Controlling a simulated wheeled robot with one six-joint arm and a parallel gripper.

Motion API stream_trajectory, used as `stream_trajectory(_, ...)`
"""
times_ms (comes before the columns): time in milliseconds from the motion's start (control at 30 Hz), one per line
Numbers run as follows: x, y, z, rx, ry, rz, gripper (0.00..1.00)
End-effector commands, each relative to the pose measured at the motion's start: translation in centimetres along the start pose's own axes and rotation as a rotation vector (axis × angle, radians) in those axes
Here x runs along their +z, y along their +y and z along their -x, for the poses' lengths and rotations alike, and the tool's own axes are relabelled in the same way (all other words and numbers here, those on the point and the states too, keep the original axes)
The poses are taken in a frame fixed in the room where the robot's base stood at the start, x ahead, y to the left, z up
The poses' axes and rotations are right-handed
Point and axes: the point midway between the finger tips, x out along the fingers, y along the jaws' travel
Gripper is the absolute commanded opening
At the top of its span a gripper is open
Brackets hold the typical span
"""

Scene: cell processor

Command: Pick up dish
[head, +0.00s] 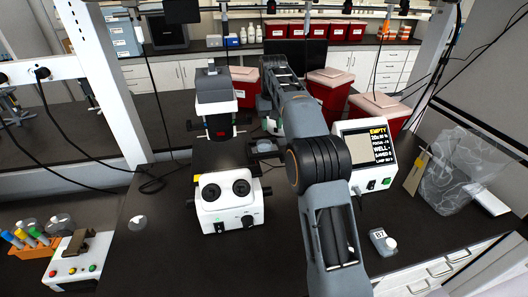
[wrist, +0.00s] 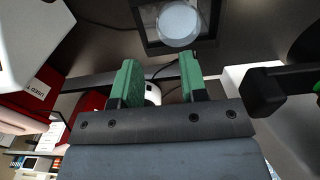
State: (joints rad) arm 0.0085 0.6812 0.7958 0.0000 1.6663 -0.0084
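A round, pale translucent dish (wrist: 179,22) sits in a dark square holder at the top of the wrist view. In the head view my gripper is mostly hidden behind my arm.
A display unit (head: 367,155) stands right of my arm, with a clear bag (head: 460,168) beyond it. Red bins (head: 330,92) stand behind. A tube rack (head: 30,240) and button box (head: 78,262) are at front left.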

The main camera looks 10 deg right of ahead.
Motion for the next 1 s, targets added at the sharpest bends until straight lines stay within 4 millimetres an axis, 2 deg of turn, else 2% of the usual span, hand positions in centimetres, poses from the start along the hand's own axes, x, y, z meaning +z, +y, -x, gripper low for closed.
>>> stream_trajectory(100,0.0,0.0,-1.5,0.0,0.0,0.0,0.4)
stream_trajectory(367,0.0,0.0,-2.9,0.0,-0.001,0.0,0.4)
stream_trajectory(700,0.1,-0.1,-6.9,0.0,0.0,0.0,0.4)
stream_trajectory(1000,0.1,-0.1,-7.5,0.0,0.002,0.0,0.4)
